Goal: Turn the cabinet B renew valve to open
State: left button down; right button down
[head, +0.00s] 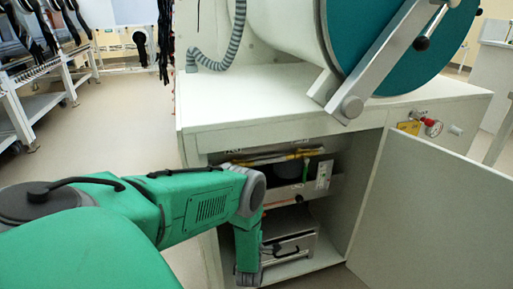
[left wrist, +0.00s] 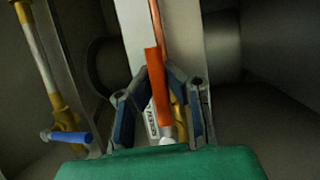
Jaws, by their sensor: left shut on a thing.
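In the left wrist view, an orange valve handle (left wrist: 158,88) stands upright in front of a copper pipe (left wrist: 157,18) and a pale panel. A white label (left wrist: 151,120) sits beside it, partly covered, and I cannot read it surely. My left gripper (left wrist: 156,72) has one finger on each side of the orange handle and is shut on it. In the head view my left arm reaches into the open cabinet (head: 337,205) under the glovebox. The gripper and the handle are hidden there. My right gripper is in neither view.
A second valve with a blue handle (left wrist: 68,136) sits on a yellow fitting to the left in the wrist view. The cabinet door (head: 440,215) stands open at the right. A grey box (head: 290,247) is low inside the cabinet.

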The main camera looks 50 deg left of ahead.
pick_arm(q)
jog(key=shift+s+d+f, duration=0.15)
jog(key=shift+d+f, duration=0.1)
jog(key=shift+d, duration=0.15)
jog(key=c, duration=1.6)
grip_release()
jog(key=shift+r, duration=0.1)
jog(key=shift+o, duration=0.2)
jog(key=shift+r, duration=0.2)
jog(key=v, duration=1.2)
